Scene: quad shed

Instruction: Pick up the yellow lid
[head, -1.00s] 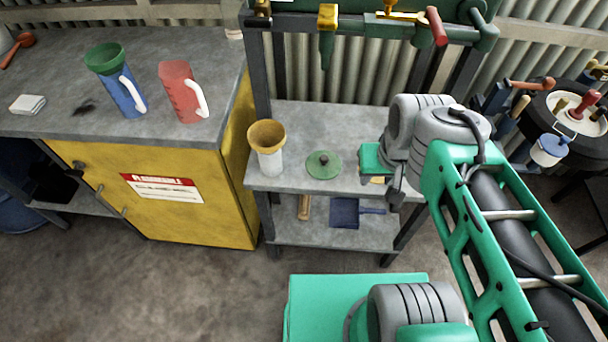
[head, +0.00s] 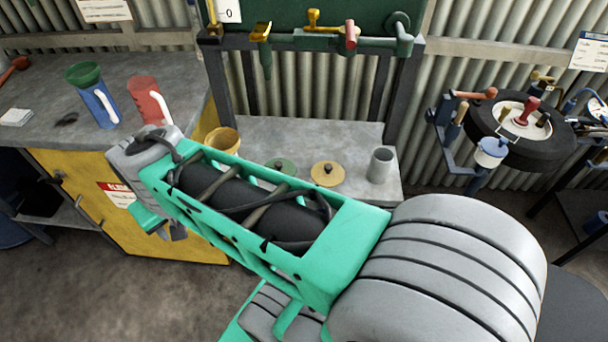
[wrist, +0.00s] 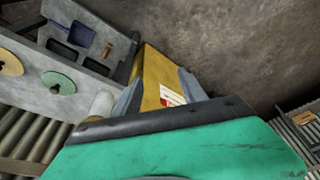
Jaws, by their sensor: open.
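The yellow lid (head: 327,173) is a flat round disc with a small dark knob, lying on the grey top of the bench by the corrugated wall. It also shows at the left edge of the wrist view (wrist: 10,63), partly cut off. My gripper (wrist: 160,76) is open and empty, its two grey fingers apart. In the head view my gripper (head: 172,232) hangs in front of the yellow cabinet, left of the bench and well apart from the lid; its fingers are hard to make out there. My arm crosses in front of the bench's front part.
A green lid (head: 283,166) lies left of the yellow one, and a grey cup (head: 381,165) stands right of it. Blue (head: 98,107) and red (head: 150,102) jugs stand on the left counter. Taps line the rail above.

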